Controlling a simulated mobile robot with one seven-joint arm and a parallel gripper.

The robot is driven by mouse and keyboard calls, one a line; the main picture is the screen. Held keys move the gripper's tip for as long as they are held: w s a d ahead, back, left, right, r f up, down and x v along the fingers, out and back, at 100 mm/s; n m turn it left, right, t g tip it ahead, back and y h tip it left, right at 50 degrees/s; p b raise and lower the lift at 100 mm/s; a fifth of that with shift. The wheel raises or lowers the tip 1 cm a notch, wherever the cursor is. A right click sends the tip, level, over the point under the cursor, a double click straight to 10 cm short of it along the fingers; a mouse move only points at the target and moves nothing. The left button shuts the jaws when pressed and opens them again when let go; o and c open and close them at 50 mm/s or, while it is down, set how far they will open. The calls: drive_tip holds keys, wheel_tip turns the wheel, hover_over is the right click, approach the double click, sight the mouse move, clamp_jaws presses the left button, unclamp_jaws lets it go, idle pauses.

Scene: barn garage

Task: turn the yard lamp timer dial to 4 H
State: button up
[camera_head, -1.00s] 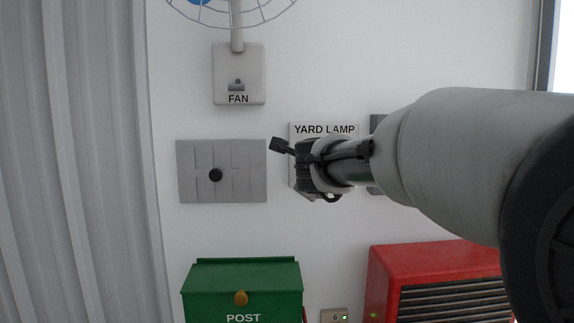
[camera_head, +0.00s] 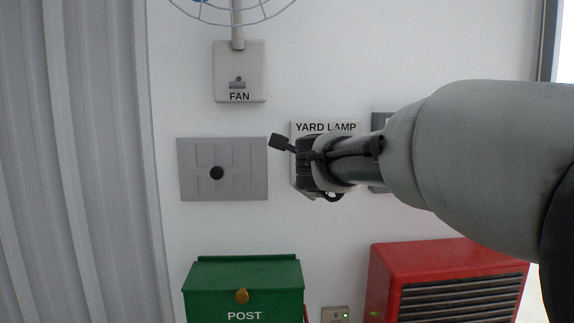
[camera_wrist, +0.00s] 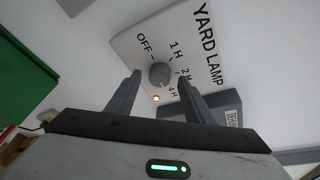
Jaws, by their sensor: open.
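The yard lamp timer is a pale wall plate (camera_head: 299,130) marked YARD LAMP. In the head view my gripper (camera_head: 303,165) covers its dial and most of its markings. In the wrist view the plate (camera_wrist: 140,40) shows OFF, 1 H, 2 H and 4 H around a round grey dial (camera_wrist: 159,74). My open gripper (camera_wrist: 159,79) has one finger on either side of the dial, with visible gaps in the picture. I cannot tell how deep the fingertips reach or clearly where the dial points. A small yellow light (camera_wrist: 156,98) glows by the dial.
A FAN switch plate (camera_head: 255,60) is above left. A grey panel with a black knob (camera_head: 217,173) is left of the timer. A green POST box (camera_head: 215,280) and a red louvred unit (camera_head: 390,262) are below. A grey box (camera_wrist: 228,105) adjoins the timer.

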drive_tip(key=v, duration=1.6)
drive_tip(key=shift+f, duration=0.1)
drive_tip(key=s+a+n+t+y, duration=0.2)
drive_tip(key=a+n+y, duration=0.35)
drive_tip(key=n, duration=0.75)
drive_tip(key=s+a+f+n+g+y, duration=0.1)
drive_tip(key=s+f+n+g+y, duration=0.25)
drive_tip(key=f+n, duration=0.5)
drive_tip(key=s+d+f+n+g+h, duration=0.2)
drive_tip(key=s+d+f+g, duration=0.2)
drive_tip(key=f, duration=0.4)
drive_tip(key=s+d+f+n+g+h, duration=0.3)
drive_tip(key=s+d+f, duration=0.3)
drive_tip(key=s+f, duration=0.3)
drive_tip(key=shift+s+d+f+n+g+h, duration=0.25)
drive_tip(key=shift+s+d+n+g+h, duration=0.1)
drive_tip(key=shift+g, duration=0.1)
